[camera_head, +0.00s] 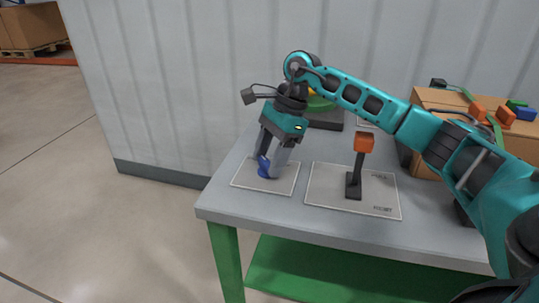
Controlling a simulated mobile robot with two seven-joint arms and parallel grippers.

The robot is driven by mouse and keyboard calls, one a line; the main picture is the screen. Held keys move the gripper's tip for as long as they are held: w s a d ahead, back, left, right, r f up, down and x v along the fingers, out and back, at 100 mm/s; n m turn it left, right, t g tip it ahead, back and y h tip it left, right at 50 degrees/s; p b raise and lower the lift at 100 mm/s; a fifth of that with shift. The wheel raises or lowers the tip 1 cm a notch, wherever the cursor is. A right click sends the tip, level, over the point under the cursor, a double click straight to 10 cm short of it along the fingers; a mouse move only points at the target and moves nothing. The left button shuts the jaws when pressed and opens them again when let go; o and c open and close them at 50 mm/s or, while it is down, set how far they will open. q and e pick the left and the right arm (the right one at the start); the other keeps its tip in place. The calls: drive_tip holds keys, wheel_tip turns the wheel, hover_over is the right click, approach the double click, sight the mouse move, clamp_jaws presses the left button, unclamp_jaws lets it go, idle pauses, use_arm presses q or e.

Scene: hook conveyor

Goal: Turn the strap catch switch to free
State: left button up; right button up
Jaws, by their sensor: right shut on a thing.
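A blue knob (264,167) stands on a white plate (247,184) near the left front corner of the grey table. My right gripper (270,170) reaches down over this plate and is shut on the blue knob. The fingers hide part of the knob, so its exact turn position cannot be told. No readable label shows on this plate, so I cannot confirm that it is the strap catch switch. My left gripper is not in view.
An upright black lever with an orange top (364,143) stands on a second white plate (325,192), just right of the gripper. A green and dark device (324,117) sits behind. A cardboard box (433,98) with coloured blocks stands at right. A corrugated wall backs the table (240,214).

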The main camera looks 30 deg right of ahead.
idle(0.4)
drive_tip(key=o, duration=1.1)
drive_tip(key=shift+c, duration=0.2)
use_arm(q)
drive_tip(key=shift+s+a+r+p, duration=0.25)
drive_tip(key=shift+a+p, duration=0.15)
drive_tip(key=shift+p, duration=0.45)
use_arm(e)
drive_tip(key=v, duration=1.3)
drive_tip(key=shift+a, duration=0.1)
